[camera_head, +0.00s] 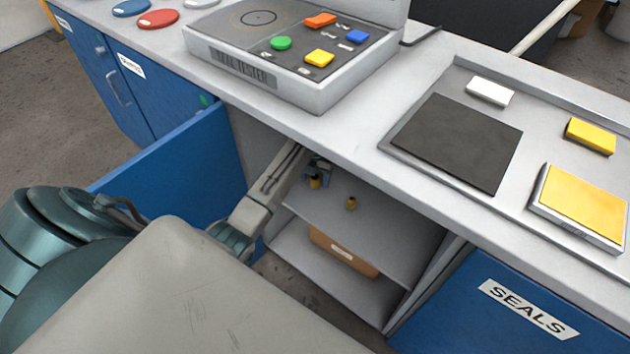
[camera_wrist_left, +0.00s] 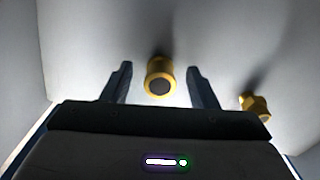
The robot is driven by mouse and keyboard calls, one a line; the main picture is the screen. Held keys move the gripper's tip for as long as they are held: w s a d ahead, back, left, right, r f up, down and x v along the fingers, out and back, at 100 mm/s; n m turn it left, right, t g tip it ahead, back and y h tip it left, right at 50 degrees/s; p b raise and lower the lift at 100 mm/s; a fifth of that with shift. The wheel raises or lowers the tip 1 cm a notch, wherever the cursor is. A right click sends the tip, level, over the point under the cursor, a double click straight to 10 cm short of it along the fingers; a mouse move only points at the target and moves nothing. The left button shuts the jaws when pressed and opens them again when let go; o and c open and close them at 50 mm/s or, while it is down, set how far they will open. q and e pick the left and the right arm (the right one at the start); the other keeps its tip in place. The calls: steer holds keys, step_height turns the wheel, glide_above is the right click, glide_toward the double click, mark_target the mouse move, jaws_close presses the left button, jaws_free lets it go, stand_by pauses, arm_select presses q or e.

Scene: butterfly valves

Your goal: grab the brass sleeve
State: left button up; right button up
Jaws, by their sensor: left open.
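The brass sleeve (camera_wrist_left: 160,77), a short yellow cylinder with a dark round end, stands between my left gripper's fingers (camera_wrist_left: 158,84) in the left wrist view. A gap shows on each side, so the open fingers do not touch it. In the head view my left gripper (camera_head: 318,170) is inside the open cabinet, with the sleeve (camera_head: 314,182) partly hidden at it on the upper shelf. A second brass piece (camera_wrist_left: 256,106), stepped in shape, lies to the right, outside the fingers; it also shows in the head view (camera_head: 351,203). My right gripper is not in view.
The upper shelf (camera_head: 385,238) is clear around the pieces. A cardboard box (camera_head: 343,252) sits on the shelf below. The blue door (camera_head: 185,160) stands open at the left. The countertop (camera_head: 350,130) overhangs the opening, carrying a tester (camera_head: 290,95) and a tray.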

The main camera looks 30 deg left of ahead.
arm_select(q)
steer(key=c, duration=1)
steer(key=shift+c, duration=0.6)
steer(key=shift+r, duration=0.15)
